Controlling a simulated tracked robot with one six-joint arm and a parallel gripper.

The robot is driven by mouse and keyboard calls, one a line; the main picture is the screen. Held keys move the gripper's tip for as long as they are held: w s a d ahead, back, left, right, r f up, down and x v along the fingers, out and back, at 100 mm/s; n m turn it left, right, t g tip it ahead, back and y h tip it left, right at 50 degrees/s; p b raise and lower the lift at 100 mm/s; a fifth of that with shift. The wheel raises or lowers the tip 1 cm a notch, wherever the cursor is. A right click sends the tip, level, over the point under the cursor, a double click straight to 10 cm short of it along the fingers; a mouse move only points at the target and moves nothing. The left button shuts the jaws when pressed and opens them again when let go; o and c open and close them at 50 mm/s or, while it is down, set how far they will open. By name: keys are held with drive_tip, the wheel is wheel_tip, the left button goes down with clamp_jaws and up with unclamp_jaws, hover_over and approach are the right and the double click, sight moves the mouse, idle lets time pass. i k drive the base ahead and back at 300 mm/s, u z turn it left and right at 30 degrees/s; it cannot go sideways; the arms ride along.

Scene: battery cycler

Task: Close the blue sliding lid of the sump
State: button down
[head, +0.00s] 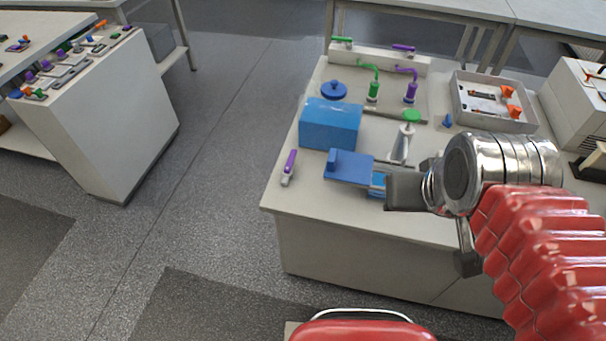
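The blue sliding lid (352,169) is a flat plate with an upright tab (332,161) at its left end. It lies near the front of the white bench. To its right a small lighter-blue part of the sump (378,181) shows uncovered. My gripper (390,190) is just right of this part, low over the bench and pointing left. Its grey fingers overlap the sump's right side in the head view and hide it. I cannot tell whether they touch it. The gap between the fingers is not visible.
A blue box (331,124) stands behind the lid. A purple-handled tool (289,166) lies to the left. A grey tray (493,107) with orange-ended parts is at the back right. The front left bench corner is clear.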

sight(343, 165)
drive_tip(key=u, duration=0.4)
drive_tip(key=k, duration=0.95)
drive_tip(key=u, duration=0.75)
drive_tip(key=i, duration=0.65)
drive_tip(key=u, duration=0.65)
drive_tip(key=i, duration=1.6)
drive_tip(key=z, duration=0.55)
drive_tip(key=i, duration=0.4)
drive_tip(key=z, duration=0.25)
